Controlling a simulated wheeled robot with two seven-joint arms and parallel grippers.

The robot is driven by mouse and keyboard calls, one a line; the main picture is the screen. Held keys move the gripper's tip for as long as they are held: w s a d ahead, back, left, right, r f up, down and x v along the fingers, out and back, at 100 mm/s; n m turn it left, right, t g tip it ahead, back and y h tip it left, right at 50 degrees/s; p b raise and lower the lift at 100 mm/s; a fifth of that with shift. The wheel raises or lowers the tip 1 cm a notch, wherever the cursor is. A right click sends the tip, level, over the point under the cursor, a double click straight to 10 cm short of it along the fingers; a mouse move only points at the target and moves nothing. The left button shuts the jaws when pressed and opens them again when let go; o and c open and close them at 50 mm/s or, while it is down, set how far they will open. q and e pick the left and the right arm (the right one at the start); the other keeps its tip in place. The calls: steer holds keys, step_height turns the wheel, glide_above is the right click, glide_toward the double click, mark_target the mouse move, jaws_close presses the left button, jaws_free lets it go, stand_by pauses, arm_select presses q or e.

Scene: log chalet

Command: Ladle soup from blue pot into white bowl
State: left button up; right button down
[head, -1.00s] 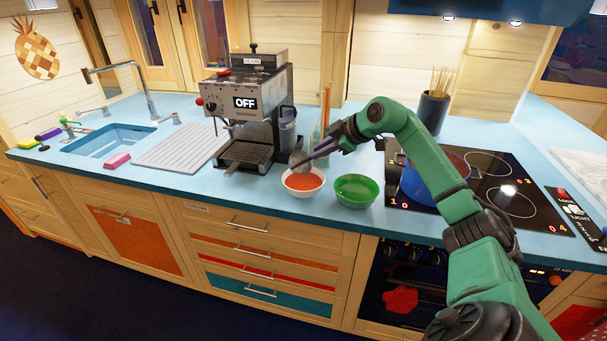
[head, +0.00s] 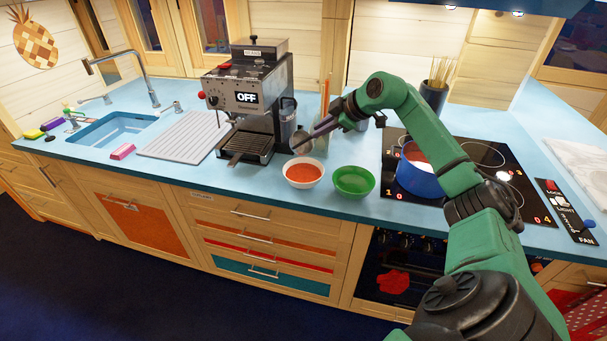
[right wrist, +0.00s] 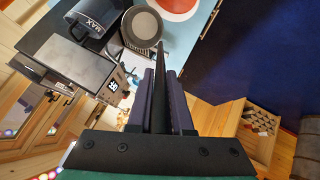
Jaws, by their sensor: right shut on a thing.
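The white bowl (head: 303,184) stands on the blue counter with orange-red soup in it. It also shows cut off at the top of the right wrist view (right wrist: 194,14). The blue pot (head: 420,183) sits on the hob with red soup inside, partly hidden by my right arm. My right gripper (head: 334,120) is shut on the handle of the ladle (head: 301,139). The ladle's round grey head (right wrist: 142,27) hangs above and just behind the white bowl, apart from it. The handle runs between the fingers (right wrist: 161,100). My left gripper is not in view.
A green bowl (head: 354,184) stands between the white bowl and the hob (head: 497,192). A coffee machine (head: 247,100) is close behind and left of the ladle. The counter front left of the white bowl is clear.

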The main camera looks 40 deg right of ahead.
steer(key=shift+r+p, duration=0.15)
steer(key=shift+p, duration=0.25)
steer(key=r+g+p, duration=0.1)
steer(key=p, duration=0.5)
steer(key=shift+w+f+g+b, duration=0.1)
steer(key=shift+f+g+b, duration=0.15)
steer(key=shift+g+b, duration=0.2)
steer(key=shift+r+g+h, duration=0.1)
steer(key=shift+g+h, duration=0.2)
steer(key=shift+g, duration=0.95)
steer(key=g, duration=0.2)
steer(key=r+g+h, duration=0.1)
steer(key=g, duration=0.1)
steer(key=shift+w+a, duration=0.1)
steer(key=shift+h, duration=0.4)
steer(key=shift+s, duration=0.2)
